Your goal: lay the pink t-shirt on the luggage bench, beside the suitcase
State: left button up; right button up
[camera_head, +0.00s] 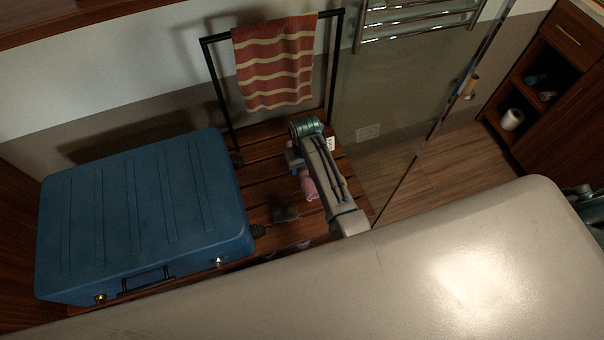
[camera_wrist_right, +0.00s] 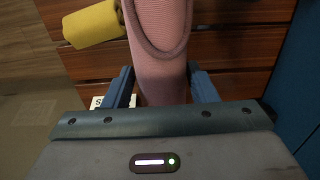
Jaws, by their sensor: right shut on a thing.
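The pink t-shirt (camera_wrist_right: 160,45) is a folded or rolled bundle between the two fingers of my right gripper (camera_wrist_right: 162,88) in the right wrist view. The gripper is shut on it. In the head view, the shirt's pink edge (camera_head: 309,188) shows beside my right arm, which hides most of it and much of the gripper (camera_head: 294,160). Both are over the slatted wooden luggage bench (camera_head: 259,182), right of the blue suitcase (camera_head: 145,215). I cannot tell whether the shirt touches the slats. My left gripper is not in view.
A black rail with a striped red towel (camera_head: 275,62) stands behind the bench. A yellow roll (camera_wrist_right: 93,24) lies near the shirt in the wrist view. A pale surface (camera_head: 400,270) fills the front.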

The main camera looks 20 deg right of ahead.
notch_tip(320, 180, down, 7)
jog(key=shift+f, duration=0.15)
jog(key=shift+f, duration=0.15)
jog(key=o, duration=1)
jog(key=shift+o, duration=0.2)
notch_tip(320, 180, up, 12)
jog(key=shift+r, duration=0.15)
